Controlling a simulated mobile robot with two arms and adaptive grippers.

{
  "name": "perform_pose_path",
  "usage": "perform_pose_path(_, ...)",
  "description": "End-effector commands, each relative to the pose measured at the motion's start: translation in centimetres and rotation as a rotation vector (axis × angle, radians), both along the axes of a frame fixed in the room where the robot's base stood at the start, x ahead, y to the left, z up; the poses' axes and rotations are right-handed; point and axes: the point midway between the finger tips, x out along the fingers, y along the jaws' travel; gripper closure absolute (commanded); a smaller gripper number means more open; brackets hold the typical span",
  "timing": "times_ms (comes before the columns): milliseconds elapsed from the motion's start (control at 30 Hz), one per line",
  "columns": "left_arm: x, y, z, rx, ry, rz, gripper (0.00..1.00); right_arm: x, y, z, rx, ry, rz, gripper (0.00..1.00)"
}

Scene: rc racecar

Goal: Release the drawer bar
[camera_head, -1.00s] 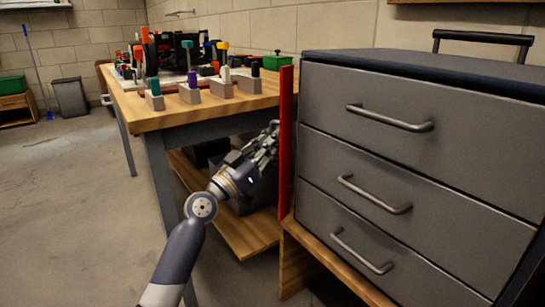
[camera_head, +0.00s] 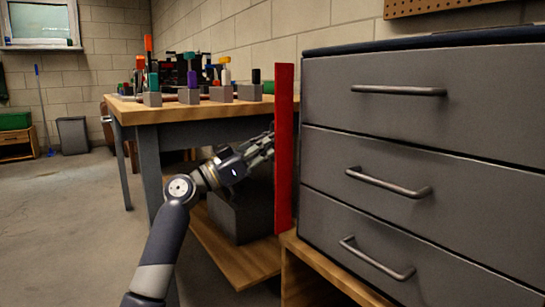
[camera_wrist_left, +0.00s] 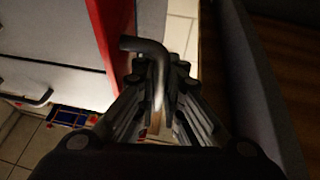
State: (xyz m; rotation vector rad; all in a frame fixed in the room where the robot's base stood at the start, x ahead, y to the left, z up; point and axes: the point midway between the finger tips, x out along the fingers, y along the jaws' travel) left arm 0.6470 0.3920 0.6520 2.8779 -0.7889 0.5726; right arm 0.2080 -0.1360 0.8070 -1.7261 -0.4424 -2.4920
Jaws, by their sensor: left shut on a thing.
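A tall red bar (camera_head: 284,150) stands upright along the left edge of the grey drawer cabinet (camera_head: 425,178); it also shows in the left wrist view (camera_wrist_left: 112,35). My left gripper (camera_head: 264,146) is just left of the red bar in the head view. In the left wrist view the same gripper (camera_wrist_left: 158,88) is shut on a dark bent handle (camera_wrist_left: 150,48), which lies beside the red bar. How the handle joins the bar is hidden. All three drawers look closed. My right gripper is in neither view.
A wooden workbench (camera_head: 140,110) with several tools in blocks stands left of the cabinet. Its low shelf (camera_head: 235,255) and a dark box (camera_head: 240,215) are beneath my left gripper. The floor (camera_head: 65,220) at the left is open.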

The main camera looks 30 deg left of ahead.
Motion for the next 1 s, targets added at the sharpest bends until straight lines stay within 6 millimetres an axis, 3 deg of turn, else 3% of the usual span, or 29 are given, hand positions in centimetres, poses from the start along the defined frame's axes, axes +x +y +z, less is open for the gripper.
perform_pose_path(300,0.4,0.2,0.0,-0.002,-0.001,-0.090,1.00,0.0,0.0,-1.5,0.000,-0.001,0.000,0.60)
perform_pose_path(933,0.5,0.3,0.0,-0.001,0.001,-0.122,1.00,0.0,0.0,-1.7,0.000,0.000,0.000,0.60)
perform_pose_path(967,0.5,0.2,0.0,-0.001,0.001,-0.122,0.84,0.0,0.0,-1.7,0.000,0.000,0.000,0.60)
perform_pose_path(1000,0.5,0.2,0.0,-0.001,0.001,-0.122,0.82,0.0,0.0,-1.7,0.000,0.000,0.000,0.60)
